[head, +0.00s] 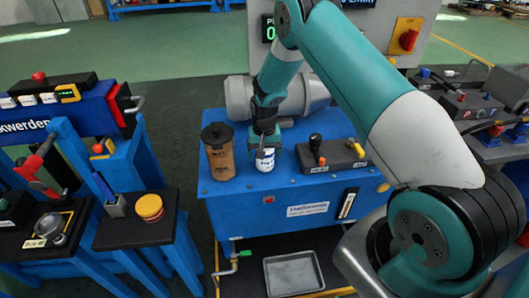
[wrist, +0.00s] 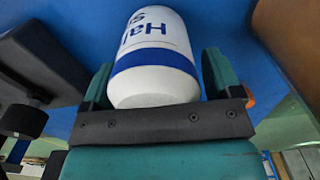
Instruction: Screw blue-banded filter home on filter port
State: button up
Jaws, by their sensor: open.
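The blue-banded filter (head: 265,160), a white can with a blue band and dark lettering, stands upright on top of the blue power unit (head: 240,205). In the wrist view the filter (wrist: 155,60) lies between the two teal fingers of my gripper (wrist: 160,85). The gripper is open, with one finger on each side of the can. A small gap shows at the left finger; at the right finger I cannot tell if it touches. In the head view my gripper (head: 264,142) is directly over the filter. The filter port is not visible; the filter's foot hides what is under it.
A brown canister with a black cap (head: 218,152) stands close left of the filter. A dark valve block with levers (head: 330,156) is to the right. A grey motor (head: 240,97) lies behind. A grey tray (head: 293,273) is on the floor below. A blue stand (head: 140,230) is at left.

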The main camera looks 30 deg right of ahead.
jog(key=shift+s, duration=0.1)
jog(key=shift+s+a+p, duration=0.35)
jog(key=shift+s, duration=0.3)
jog(key=c, duration=1)
jog(key=m, duration=0.3)
jog(key=o, duration=1.2)
jog(key=shift+c, duration=0.2)
